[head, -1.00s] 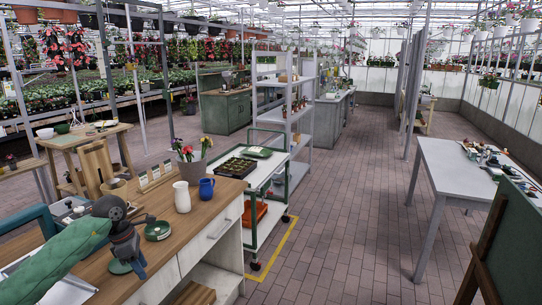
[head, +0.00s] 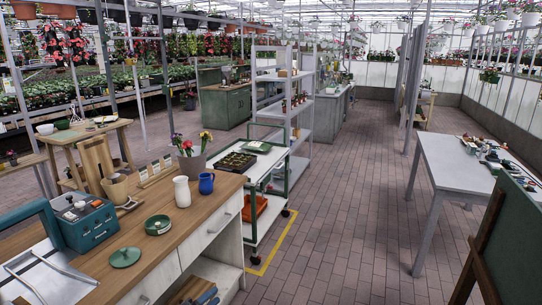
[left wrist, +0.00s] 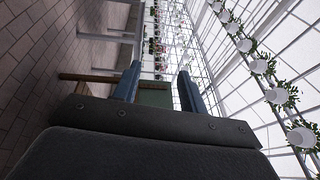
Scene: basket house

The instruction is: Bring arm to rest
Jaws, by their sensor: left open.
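My left gripper (left wrist: 157,82) shows in the left wrist view, with its two blue-grey fingers apart and nothing held between them. Past the fingers is a dark green panel with a brown edge. The wrist picture is turned on its side, with the brick floor at left and the glass roof at right. I cannot make out my left arm over the wooden worktop (head: 160,215) in the head view. My right gripper is in neither view.
A teal toolbox (head: 85,226), green lid (head: 125,257), green dish (head: 157,225), white jug (head: 182,191) and blue mug (head: 206,183) stand on the worktop. A white cart (head: 268,165) stands behind. A green board (head: 515,245) stands at right. The middle aisle is clear.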

